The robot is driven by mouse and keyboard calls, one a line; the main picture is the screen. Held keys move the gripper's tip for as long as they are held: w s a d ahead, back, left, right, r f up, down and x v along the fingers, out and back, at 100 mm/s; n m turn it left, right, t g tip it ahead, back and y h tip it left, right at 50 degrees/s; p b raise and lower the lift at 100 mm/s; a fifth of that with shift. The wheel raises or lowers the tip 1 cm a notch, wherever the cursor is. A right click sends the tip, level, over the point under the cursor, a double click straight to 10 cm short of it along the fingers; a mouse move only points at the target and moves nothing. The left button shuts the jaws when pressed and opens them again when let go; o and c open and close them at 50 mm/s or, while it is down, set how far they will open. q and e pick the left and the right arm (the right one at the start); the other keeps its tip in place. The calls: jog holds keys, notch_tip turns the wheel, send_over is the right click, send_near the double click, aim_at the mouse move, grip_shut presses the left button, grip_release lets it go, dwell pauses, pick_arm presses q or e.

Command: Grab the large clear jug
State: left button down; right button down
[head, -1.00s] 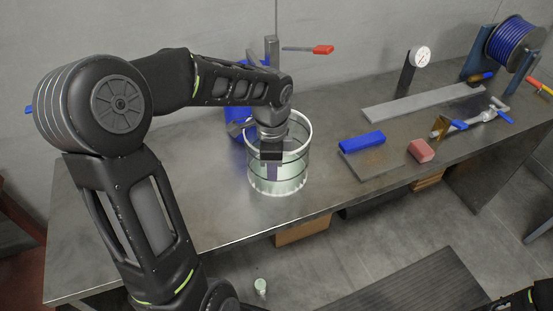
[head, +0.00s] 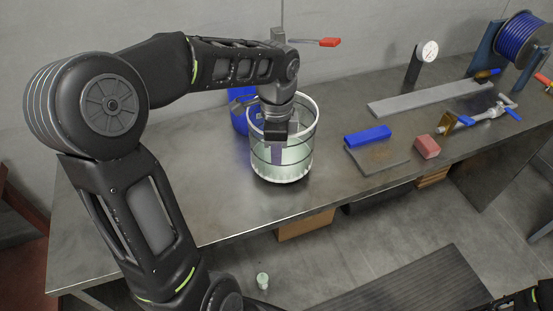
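The large clear jug (head: 297,160) is a see-through cylinder with dark bands and a pale rim, upright near the front edge of the workbench. It appears slightly raised off the bench, though the gap under it is hard to make out. My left gripper (head: 274,133) reaches down at the jug's upper part and appears closed on its wall. The fingertips are partly hidden by the gripper body and blurred by the clear wall. Only a dark piece of my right arm shows at the bottom right corner; its gripper is out of view.
A blue container (head: 238,119) stands behind the jug. To the right are a blue block (head: 367,136), a flat plate (head: 378,156), a red block (head: 427,147), a long grey bar (head: 425,98), a gauge (head: 429,51) and a cable spool (head: 519,42). The bench's left part is clear.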

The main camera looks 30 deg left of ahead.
pick_arm(q)
jog(key=s+d+b, duration=0.4)
jog(key=s+d, duration=0.6)
jog(key=d, duration=0.4)
jog(key=shift+d, duration=0.35)
jog(key=shift+s, duration=0.15)
jog(key=shift+d, duration=0.1)
dwell(0.6)
